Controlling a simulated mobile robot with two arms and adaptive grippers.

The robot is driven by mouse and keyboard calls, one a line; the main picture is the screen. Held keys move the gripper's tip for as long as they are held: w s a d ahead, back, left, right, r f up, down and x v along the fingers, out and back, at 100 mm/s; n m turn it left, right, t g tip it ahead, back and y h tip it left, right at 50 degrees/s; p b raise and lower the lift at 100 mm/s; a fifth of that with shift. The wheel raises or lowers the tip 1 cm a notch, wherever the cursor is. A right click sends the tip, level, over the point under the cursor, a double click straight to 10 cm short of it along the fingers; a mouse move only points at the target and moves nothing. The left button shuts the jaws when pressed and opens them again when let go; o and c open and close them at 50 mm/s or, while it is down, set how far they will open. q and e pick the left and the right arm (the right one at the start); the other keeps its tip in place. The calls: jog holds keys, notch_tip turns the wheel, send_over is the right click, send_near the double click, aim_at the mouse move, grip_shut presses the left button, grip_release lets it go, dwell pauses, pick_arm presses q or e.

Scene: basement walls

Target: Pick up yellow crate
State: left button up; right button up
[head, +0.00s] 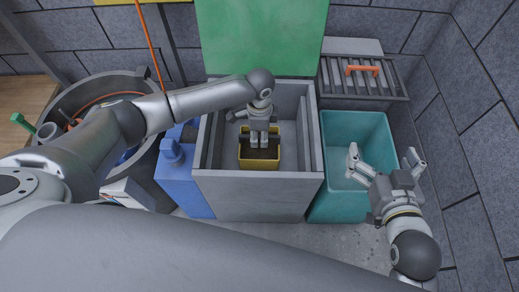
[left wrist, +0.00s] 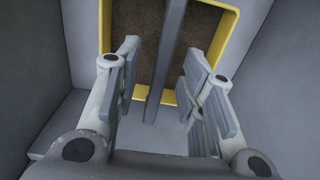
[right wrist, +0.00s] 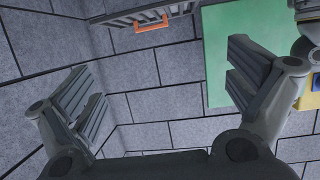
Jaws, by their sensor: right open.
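The yellow crate (head: 259,164) sits inside the open grey bin in the head view, with dark brown contents. My left gripper (head: 263,142) points down over it and hides part of it. In the left wrist view the crate's yellow rim (left wrist: 229,38) lies beyond the fingers, and a grey bar crosses over the crate. My left gripper (left wrist: 160,88) is open, its fingers apart on either side of this bar, with visible gaps. My right gripper (head: 384,158) is open and empty over the teal bin; its spread fingers also show in the right wrist view (right wrist: 165,85).
The grey bin (head: 255,197) has high walls and a raised green lid (head: 262,35). A teal bin (head: 340,207) stands to its right, blue containers (head: 186,180) to its left. A grey rack with an orange handle (head: 362,69) is behind. The brick wall closes off the right side.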

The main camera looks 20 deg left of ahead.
pick_arm(q)
jog(key=shift+f, duration=0.55)
pick_arm(e)
jog(key=shift+w+a+r+t, duration=0.15)
jog(key=shift+w+r+t, duration=0.15)
jog(key=shift+r, duration=0.25)
jog(key=shift+w+a+r+t, duration=0.15)
jog(key=shift+r+t, duration=0.15)
jog(key=shift+r, duration=0.2)
pick_arm(q)
jog(key=shift+c, duration=0.2)
grip_shut()
pick_arm(e)
jog(key=shift+d, duration=0.1)
